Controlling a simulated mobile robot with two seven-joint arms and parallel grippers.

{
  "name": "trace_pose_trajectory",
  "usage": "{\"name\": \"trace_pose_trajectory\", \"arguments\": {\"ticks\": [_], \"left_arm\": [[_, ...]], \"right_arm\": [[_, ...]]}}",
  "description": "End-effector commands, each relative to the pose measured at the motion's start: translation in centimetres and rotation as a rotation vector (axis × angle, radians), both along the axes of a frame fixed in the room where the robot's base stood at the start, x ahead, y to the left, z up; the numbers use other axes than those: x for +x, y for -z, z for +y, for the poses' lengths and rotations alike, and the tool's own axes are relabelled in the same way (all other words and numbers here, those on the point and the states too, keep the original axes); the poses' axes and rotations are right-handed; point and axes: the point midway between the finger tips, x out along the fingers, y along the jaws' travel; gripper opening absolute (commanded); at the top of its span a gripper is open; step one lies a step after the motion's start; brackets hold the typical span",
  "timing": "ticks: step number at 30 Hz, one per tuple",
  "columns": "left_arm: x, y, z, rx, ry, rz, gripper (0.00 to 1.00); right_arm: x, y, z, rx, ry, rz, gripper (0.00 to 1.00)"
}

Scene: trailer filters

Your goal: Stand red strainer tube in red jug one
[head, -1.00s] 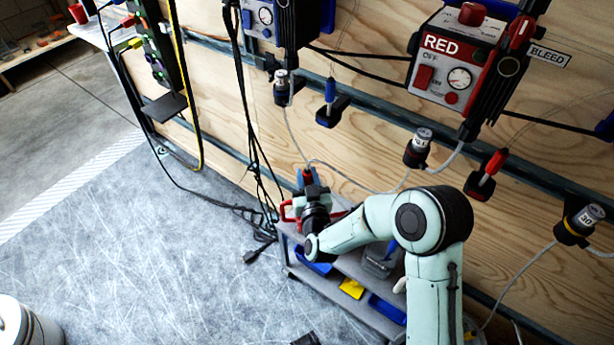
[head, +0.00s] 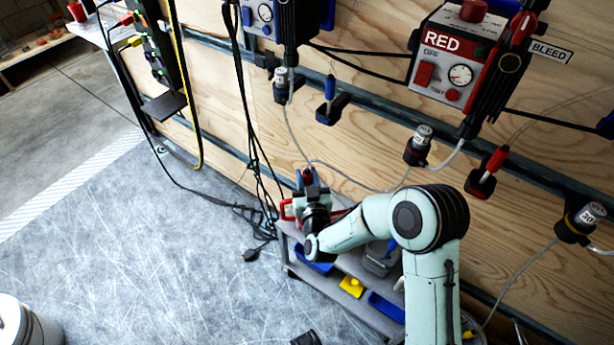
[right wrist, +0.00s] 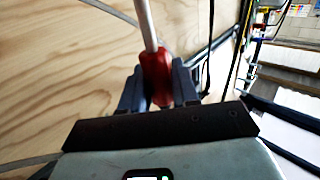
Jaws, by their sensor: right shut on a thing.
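My right gripper (head: 308,186) is above the left end of a low grey cart beside the plywood wall. In the right wrist view the gripper (right wrist: 158,92) is shut on the red grip of the strainer tube (right wrist: 156,68), whose pale shaft runs upward out of the picture. In the head view only a small red bit of the tube (head: 307,176) shows between the fingers. A red jug (head: 286,210) is just behind and left of my right wrist. Its handle shows; most of it is hidden, so I cannot tell whether the tube touches it. My left gripper is not in view.
The cart (head: 352,265) also carries blue trays, a yellow piece (head: 351,287) and a grey container (head: 379,259). Black cables (head: 255,150) hang left of the gripper. A thin clear hose runs along the wall. The red control box (head: 455,62) hangs above.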

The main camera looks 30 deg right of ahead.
Motion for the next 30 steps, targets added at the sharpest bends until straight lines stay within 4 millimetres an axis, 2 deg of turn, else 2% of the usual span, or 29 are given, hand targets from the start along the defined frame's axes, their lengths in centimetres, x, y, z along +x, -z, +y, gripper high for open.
{"name": "trace_pose_trajectory", "arguments": {"ticks": [16,17,19,20,30], "left_arm": [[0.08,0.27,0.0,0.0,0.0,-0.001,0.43],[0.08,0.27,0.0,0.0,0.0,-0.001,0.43],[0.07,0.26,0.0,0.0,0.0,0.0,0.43],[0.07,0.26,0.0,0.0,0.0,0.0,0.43],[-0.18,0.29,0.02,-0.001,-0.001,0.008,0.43]], "right_arm": [[0.03,0.74,0.01,-0.001,0.0,-0.003,0.0],[0.03,0.74,0.01,-0.001,0.0,-0.003,0.33],[0.02,0.72,0.0,-0.001,0.0,-0.003,0.56],[0.01,0.72,0.01,-0.001,0.0,-0.003,0.6],[-0.01,0.81,0.0,0.0,0.0,0.0,0.6]]}}
